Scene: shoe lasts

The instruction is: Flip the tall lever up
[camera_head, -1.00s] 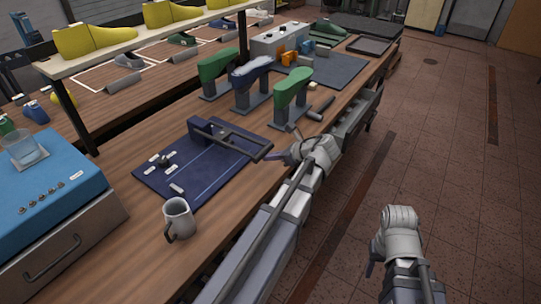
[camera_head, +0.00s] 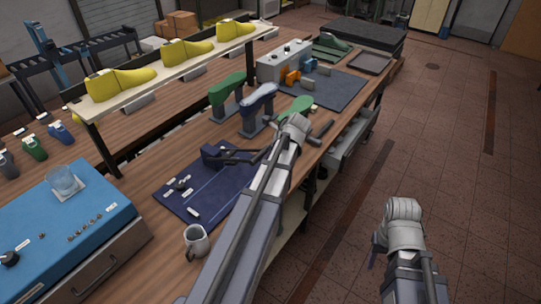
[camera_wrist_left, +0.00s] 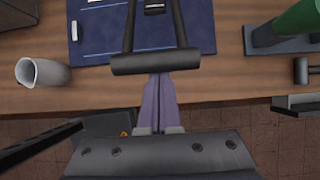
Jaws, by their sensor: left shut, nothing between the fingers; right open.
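The tall lever is a dark U-shaped frame with a thick cross bar, hinged on a dark blue board (camera_head: 215,195). In the head view the lever (camera_head: 238,158) lies low, and my left arm hides its near end. In the left wrist view the lever's cross bar (camera_wrist_left: 155,62) spans the middle. My left gripper (camera_wrist_left: 161,80) is shut and empty, its fingertips at the bar's near side. I cannot tell whether they touch it. My right gripper (camera_head: 374,258) is open, off the bench over the floor. Its fingers are mostly hidden by its wrist.
A grey mug (camera_head: 197,242) stands at the board's near edge; the wrist view also shows it (camera_wrist_left: 42,73). Shoe lasts on stands, including a green one (camera_head: 226,88), stand beyond the board. A blue box (camera_head: 75,225) is at left. The floor at right is clear.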

